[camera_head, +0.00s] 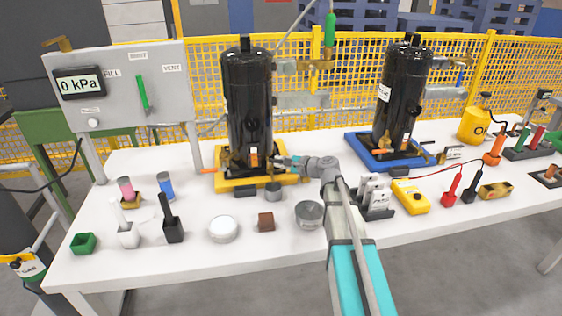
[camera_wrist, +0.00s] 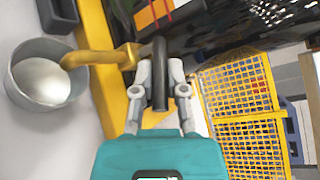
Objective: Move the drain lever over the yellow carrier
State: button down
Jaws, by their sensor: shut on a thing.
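The yellow carrier (camera_head: 228,184) stands on the white table under a black compressor (camera_head: 248,100). Its yellow edge (camera_wrist: 104,102) also shows in the wrist view. My gripper (camera_head: 288,163) is at the carrier's right side, beside the compressor's foot. In the wrist view my gripper (camera_wrist: 160,88) is shut on the black handle of the drain lever (camera_wrist: 160,66). A brass-coloured drain spout (camera_wrist: 98,57) reaches left from near the lever, over a round metal cup (camera_wrist: 45,75). The lever is too small to make out in the head view.
A second compressor stands on a blue carrier (camera_head: 359,150) to the right. The gauge panel (camera_head: 120,85) reads 0 kPa. The front table edge is mostly clear.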

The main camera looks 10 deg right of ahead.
jog(key=shift+s+a+m+t+h, duration=0.2)
jog(key=shift+m+t+h, duration=0.25)
jog(key=shift+m+h, duration=0.15)
jog(key=shift+s+a+m+t+h, duration=0.1)
jog(key=shift+s+m+t+h, duration=0.1)
jog(key=shift+m+t+h, duration=0.35)
jog(key=shift+m+h, duration=0.25)
jog(key=c, duration=0.7)
grip_release()
jog(key=shift+s, duration=0.15)
